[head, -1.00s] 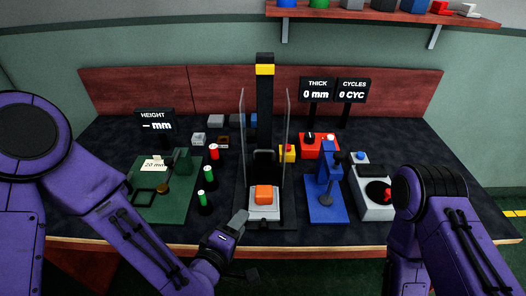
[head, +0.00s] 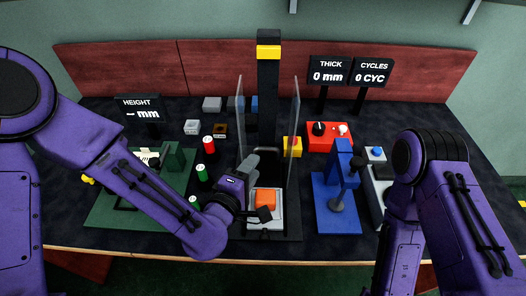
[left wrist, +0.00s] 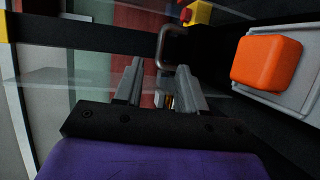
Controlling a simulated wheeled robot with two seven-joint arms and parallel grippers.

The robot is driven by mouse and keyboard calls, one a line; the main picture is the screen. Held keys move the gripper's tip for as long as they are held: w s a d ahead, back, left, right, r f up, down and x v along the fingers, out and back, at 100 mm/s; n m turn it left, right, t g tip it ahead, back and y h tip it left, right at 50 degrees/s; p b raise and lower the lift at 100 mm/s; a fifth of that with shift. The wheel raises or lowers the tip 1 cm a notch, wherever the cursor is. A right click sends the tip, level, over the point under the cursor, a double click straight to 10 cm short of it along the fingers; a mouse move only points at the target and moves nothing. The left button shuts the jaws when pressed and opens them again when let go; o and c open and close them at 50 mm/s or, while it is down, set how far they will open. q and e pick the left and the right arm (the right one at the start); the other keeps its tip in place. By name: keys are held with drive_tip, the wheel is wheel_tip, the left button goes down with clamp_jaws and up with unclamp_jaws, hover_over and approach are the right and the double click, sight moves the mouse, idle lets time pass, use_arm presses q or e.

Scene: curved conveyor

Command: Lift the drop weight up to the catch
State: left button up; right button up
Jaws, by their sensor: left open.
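The drop tower is a black column (head: 269,90) with a yellow band (head: 269,51) near its top; I cannot make out the catch itself. The dark drop weight (head: 269,156) sits low on the column, above an orange block (head: 265,198) on a pale base. In the left wrist view its metal loop handle (left wrist: 164,48) is just ahead of the fingertips, and the orange block (left wrist: 265,62) is to the right. My left gripper (head: 251,162) is open and empty beside the handle, its fingers (left wrist: 160,68) pointing toward it. My right gripper is out of view.
Clear upright panels (head: 241,115) (head: 295,115) flank the column, close to my left gripper. A blue press (head: 337,205) stands to the right, and red and green cylinders (head: 208,145) to the left. Behind are a red box (head: 322,142) and display signs (head: 331,71).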

sight(267, 150)
use_arm(q)
drive_tip(key=p+x, duration=0.1)
drive_tip(key=x, duration=0.6)
drive_tip(key=shift+w+d+f, duration=0.1)
drive_tip(key=shift+w+d, duration=0.1)
drive_tip(key=shift+w, duration=0.05)
clamp_jaws()
